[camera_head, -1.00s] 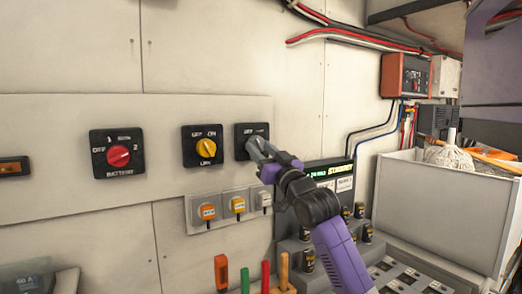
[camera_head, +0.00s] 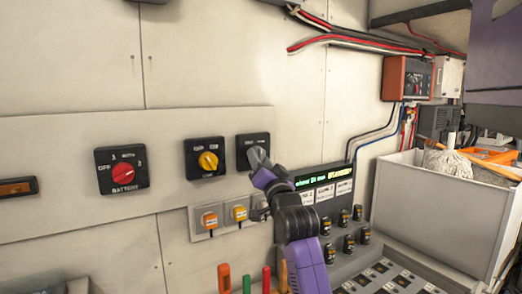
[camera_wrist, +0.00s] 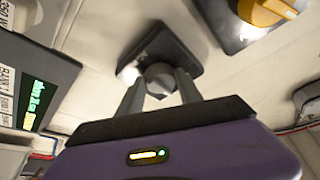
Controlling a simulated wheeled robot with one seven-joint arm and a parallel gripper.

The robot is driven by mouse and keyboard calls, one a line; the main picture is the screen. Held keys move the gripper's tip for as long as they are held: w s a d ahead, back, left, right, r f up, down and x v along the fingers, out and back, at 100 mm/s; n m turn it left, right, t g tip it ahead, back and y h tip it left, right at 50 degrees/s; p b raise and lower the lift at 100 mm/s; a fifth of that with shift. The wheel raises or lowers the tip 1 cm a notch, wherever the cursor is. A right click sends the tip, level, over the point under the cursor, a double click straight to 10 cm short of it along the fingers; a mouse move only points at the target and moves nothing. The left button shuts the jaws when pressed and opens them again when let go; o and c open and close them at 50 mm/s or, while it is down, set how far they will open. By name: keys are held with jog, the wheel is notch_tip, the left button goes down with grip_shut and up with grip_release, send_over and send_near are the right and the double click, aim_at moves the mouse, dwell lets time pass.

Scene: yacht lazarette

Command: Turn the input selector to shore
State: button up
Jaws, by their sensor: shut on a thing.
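The input selector appears to be the black square switch plate (camera_head: 246,143) at the right end of the wall panel; its lettering is mostly hidden or too small to read. My gripper (camera_head: 261,165) reaches it from below right and covers its knob in the head view. In the wrist view the grey round knob (camera_wrist: 159,78) sits on the dark plate (camera_wrist: 176,45), between the two fingers of my gripper (camera_wrist: 158,91). The fingers are shut on the knob. The knob's pointing direction cannot be told.
A yellow-knobbed switch (camera_head: 207,161) is just left, and a red battery switch (camera_head: 122,175) further left. Capped sockets (camera_head: 208,220) sit below. A panel with a green display (camera_head: 324,183) stands close right of my arm. A white bin (camera_head: 430,205) is at the right.

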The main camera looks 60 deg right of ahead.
jog(key=shift+a+r+m+g+p, duration=0.1)
jog(key=shift+m+g+p, duration=0.5)
jog(key=shift+m, duration=1.2)
jog(key=shift+r+m+g+p, duration=0.1)
jog(key=shift+m+g+p, duration=0.2)
jog(key=shift+m+g, duration=1)
jog(key=shift+m+t+h, duration=0.3)
jog(key=shift+m+h, duration=0.1)
jog(key=shift+m, duration=0.2)
jog(key=o, duration=1.4)
jog(key=shift+w, duration=0.1)
jog(key=shift+c, duration=0.2)
jog(key=b+v, duration=0.2)
jog(key=v, duration=0.5)
jog(key=shift+s+a, duration=0.3)
